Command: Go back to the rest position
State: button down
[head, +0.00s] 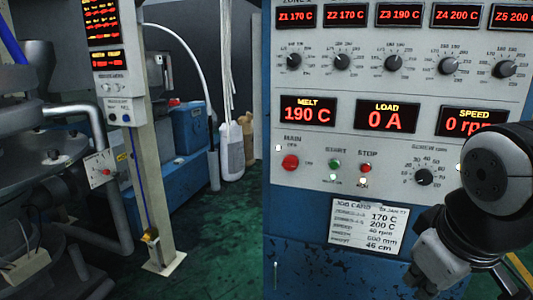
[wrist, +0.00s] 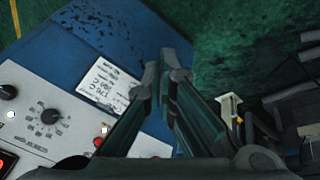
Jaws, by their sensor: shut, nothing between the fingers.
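My gripper (wrist: 161,76) is shut and empty in the wrist view, its two fingers drawn together. It points over the lower blue part of the control cabinet and the green floor. My arm shows at the right edge of the head view, in front of the cabinet's lower right. The control cabinet (head: 300,230) has a grey panel with zone displays, knobs and buttons. Its displays read melt 190 C, load 0 A and speed 0 rpm. A job card (head: 369,228) is on the blue front below; it also shows in the wrist view (wrist: 102,84).
A post (head: 146,180) with a display box stands left of the cabinet, beside dark round machinery (head: 35,140). A blue unit (head: 187,135) and a white container (head: 232,152) stand behind. The green floor (head: 215,230) between post and cabinet is clear.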

jog(key=s+a+m+g+y, duration=0.1)
jog(key=s+a+m+g, duration=0.25)
jog(key=s, duration=1.05)
notch_tip(320, 180, up, 16)
jog(key=t+p, duration=0.3)
jog(key=p, duration=1.2)
jog(key=shift+w+d+r+p, duration=0.2)
jog(key=shift+d+p, duration=0.1)
jog(key=shift+p, duration=0.1)
jog(key=shift+r+m, duration=0.1)
jog(key=shift+m, duration=0.15)
